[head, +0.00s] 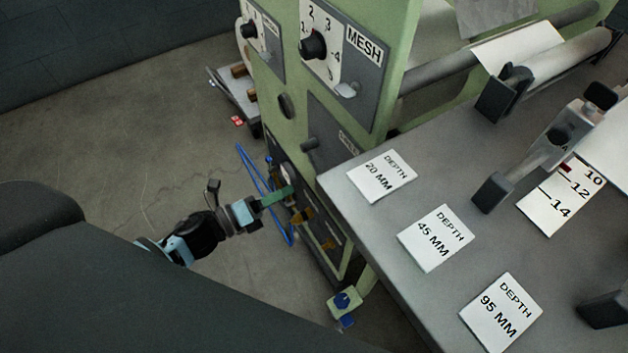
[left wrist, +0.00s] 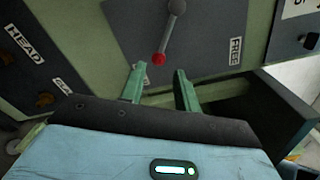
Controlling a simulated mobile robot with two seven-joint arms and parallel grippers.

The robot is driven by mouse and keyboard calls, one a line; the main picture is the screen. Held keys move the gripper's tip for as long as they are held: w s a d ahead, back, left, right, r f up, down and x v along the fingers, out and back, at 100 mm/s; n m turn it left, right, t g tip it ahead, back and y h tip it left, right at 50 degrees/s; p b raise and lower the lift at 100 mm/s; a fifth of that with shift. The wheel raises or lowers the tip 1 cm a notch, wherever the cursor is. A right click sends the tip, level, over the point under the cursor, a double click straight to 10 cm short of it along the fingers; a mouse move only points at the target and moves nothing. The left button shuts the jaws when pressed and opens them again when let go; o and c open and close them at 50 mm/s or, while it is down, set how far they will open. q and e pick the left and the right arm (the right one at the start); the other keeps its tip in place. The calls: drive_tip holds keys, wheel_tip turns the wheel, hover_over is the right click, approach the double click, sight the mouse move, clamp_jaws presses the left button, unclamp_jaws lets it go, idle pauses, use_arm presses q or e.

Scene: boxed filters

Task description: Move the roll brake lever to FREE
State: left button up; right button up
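The roll brake lever is a grey rod (left wrist: 169,32) with a red knob (left wrist: 158,59) in the left wrist view. It hangs down from its pivot and leans slightly left, away from the FREE label (left wrist: 236,51) on the right of its dark plate. My left gripper (left wrist: 160,70) is open, its two green fingers either side of the knob's line, with the knob at or just beyond the tips. No contact is visible. In the head view the left gripper (head: 287,191) reaches the low front of the green machine; the lever cannot be made out there. My right gripper is not in view.
A HEAD panel (left wrist: 30,55) lies left of the lever plate, and a dark open box-like part (left wrist: 275,120) lies to the right. In the head view, the grey table (head: 385,215) with DEPTH cards stands right of the arm. Open floor (head: 120,130) lies left.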

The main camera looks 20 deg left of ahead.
use_arm(q)
drive_tip(key=shift+w+r+m+h, duration=0.2)
drive_tip(key=shift+w+m+h, duration=0.1)
drive_tip(key=shift+w+m, duration=0.4)
drive_tip(key=x, duration=0.7)
drive_tip(key=shift+d, duration=0.25)
drive_tip(key=shift+f, duration=0.1)
drive_tip(key=shift+c, duration=0.4)
clamp_jaws()
